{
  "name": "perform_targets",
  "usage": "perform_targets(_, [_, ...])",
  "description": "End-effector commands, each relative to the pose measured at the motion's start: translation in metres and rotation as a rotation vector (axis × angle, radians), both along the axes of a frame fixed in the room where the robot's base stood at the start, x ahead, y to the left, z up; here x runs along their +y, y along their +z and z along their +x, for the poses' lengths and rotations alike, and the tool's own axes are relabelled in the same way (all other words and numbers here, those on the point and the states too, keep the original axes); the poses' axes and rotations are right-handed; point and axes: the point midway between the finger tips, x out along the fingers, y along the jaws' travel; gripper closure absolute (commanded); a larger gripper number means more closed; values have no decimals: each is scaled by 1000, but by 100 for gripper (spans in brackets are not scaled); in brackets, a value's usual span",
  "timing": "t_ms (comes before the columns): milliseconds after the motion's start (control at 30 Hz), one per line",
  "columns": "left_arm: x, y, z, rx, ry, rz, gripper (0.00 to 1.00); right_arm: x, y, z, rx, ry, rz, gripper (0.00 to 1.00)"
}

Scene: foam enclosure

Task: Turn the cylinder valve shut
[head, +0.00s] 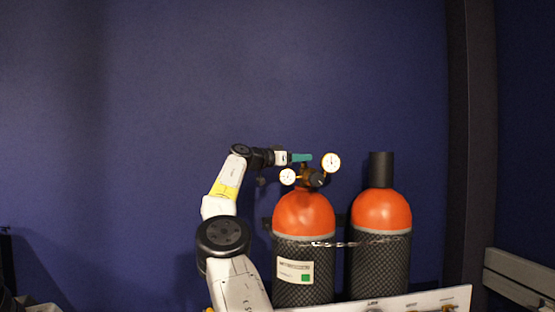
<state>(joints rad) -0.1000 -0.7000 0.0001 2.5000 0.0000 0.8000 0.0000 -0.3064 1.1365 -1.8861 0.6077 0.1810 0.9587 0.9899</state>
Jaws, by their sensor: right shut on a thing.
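Two orange-shouldered cylinders stand side by side in dark mesh sleeves. The left cylinder (303,213) carries the cylinder valve (305,172) on its top, with a regulator and two round white gauges, the larger one (331,162) at upper right and the smaller one (288,176) at left. My right gripper (304,158) reaches in from the left at the top of this valve, its teal fingers level and shut on it. The fingers hide the part they grip, so its angle cannot be told. My left gripper is out of view.
The right cylinder (381,211) has a black cap (381,169) on top. A chain (340,244) runs across both cylinders. A white panel (425,301) with fittings stands low in front. A dark post (470,130) and a grey rail (520,275) are at the right. The space above the cylinders is clear.

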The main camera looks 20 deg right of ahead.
Motion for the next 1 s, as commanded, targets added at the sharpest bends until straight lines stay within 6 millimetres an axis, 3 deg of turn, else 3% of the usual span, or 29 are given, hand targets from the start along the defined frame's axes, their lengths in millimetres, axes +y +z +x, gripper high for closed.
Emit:
perform_targets(633, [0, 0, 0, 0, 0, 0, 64, -2, -1, 0, 1, -25, 4, 92])
perform_targets(667, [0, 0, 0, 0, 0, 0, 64, -2, -1, 0, 1, -25, 4, 48])
perform_targets(700, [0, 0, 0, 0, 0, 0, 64, -2, -1, 0, 1, -25, 4, 42])
perform_targets(1000, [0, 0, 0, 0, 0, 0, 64, 0, -1, 0, 0, -23, 2, 42])
